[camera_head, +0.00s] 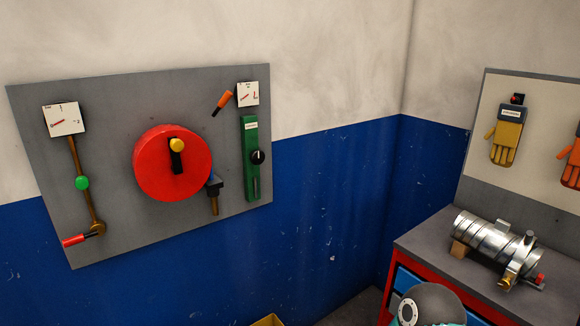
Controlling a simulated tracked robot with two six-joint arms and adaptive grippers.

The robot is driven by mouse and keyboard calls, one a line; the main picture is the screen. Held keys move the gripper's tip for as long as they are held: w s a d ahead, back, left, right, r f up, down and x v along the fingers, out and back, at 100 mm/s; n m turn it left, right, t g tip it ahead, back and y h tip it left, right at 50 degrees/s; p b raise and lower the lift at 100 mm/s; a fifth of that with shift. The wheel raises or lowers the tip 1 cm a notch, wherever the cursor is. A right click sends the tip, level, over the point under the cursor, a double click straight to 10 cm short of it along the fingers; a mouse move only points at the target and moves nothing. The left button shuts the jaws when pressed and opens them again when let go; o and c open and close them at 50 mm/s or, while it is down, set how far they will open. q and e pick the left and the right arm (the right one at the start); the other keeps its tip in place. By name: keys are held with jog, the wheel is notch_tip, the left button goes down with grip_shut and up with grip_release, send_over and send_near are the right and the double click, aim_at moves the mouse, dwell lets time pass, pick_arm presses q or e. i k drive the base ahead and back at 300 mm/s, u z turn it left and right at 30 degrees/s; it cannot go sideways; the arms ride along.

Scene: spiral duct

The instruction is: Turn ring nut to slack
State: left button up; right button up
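A silver spiral duct (492,240) lies on its side on the grey top of a workbench at the right. It has ribbed bands around it and a wider collar (523,249) at its right end. A small brass fitting (507,281) with a red-tipped lever (540,279) sits low at that right end. I cannot tell for certain which of these parts is the ring nut, or whether it is tight or slack. Neither of my grippers can be made out in the head view.
The red workbench (410,262) has blue drawers. A glove board (550,150) stands behind it. A grey wall panel (110,120) at left carries a red wheel (150,172), gauges and a green slider plate (250,135). A dark rounded object (436,300) stands before the bench.

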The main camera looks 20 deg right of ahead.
aim_at(505, 284)
jog(key=z, duration=0.55)
jog(key=i, duration=1)
jog(key=z, duration=0.7)
jog(key=k, duration=0.65)
jog(key=z, duration=0.25)
jog(key=i, duration=0.7)
jog(key=u, duration=0.2)
